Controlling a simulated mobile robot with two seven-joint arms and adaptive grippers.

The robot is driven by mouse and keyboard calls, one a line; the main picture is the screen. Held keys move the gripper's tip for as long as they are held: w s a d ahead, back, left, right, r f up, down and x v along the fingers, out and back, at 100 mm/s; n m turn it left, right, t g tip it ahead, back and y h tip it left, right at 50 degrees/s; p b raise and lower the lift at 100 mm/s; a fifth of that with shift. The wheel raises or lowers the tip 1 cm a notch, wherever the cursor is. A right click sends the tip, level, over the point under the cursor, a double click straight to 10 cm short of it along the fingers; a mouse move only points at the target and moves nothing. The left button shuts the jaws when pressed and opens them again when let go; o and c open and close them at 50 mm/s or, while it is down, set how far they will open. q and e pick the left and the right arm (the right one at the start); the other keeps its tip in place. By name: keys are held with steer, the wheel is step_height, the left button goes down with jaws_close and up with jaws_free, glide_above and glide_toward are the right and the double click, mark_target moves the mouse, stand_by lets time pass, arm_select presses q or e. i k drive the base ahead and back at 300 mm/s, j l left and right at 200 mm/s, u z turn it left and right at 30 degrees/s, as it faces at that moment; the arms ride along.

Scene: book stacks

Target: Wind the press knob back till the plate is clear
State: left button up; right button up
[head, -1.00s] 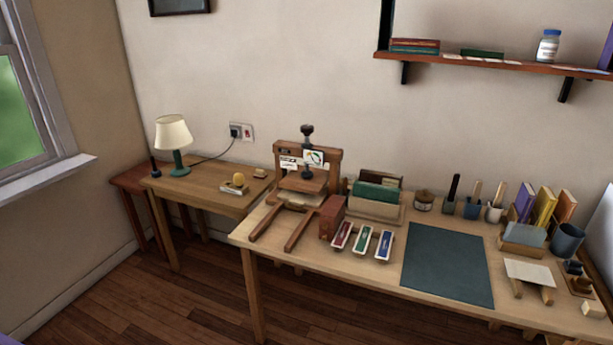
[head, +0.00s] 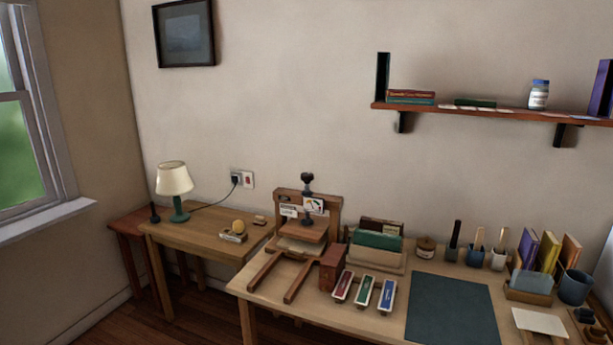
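The wooden book press (head: 306,228) stands at the left end of the long work table, against the wall. Its dark knob (head: 307,181) sits on top of the crossbeam. The press plate (head: 302,232) hangs under the beam, with something pale directly below it. I cannot tell whether the plate touches what is under it. Small cards are fixed to the beam. Neither of my grippers is in view.
A reddish-brown block (head: 332,268) stands close to the right of the press, beside three coloured narrow trays (head: 364,290). A dark green mat (head: 449,307) covers the table's middle. A side table (head: 190,240) with a lamp (head: 174,187) adjoins on the left. A shelf (head: 480,112) hangs above.

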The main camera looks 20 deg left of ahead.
mark_target(306, 178)
steer(key=i+j, duration=0.15)
steer(key=j, duration=0.25)
steer(key=i+j+z, duration=0.15)
steer(key=j, duration=0.2)
steer(key=i+j, duration=0.15)
steer(key=j, duration=0.25)
steer(key=i+j+z, duration=0.1)
steer(key=j, duration=0.35)
steer(key=i+j+z, duration=0.1)
steer(key=j, duration=0.3)
steer(key=i+j, duration=0.2)
steer(key=j, duration=0.2)
steer(key=z, duration=0.05)
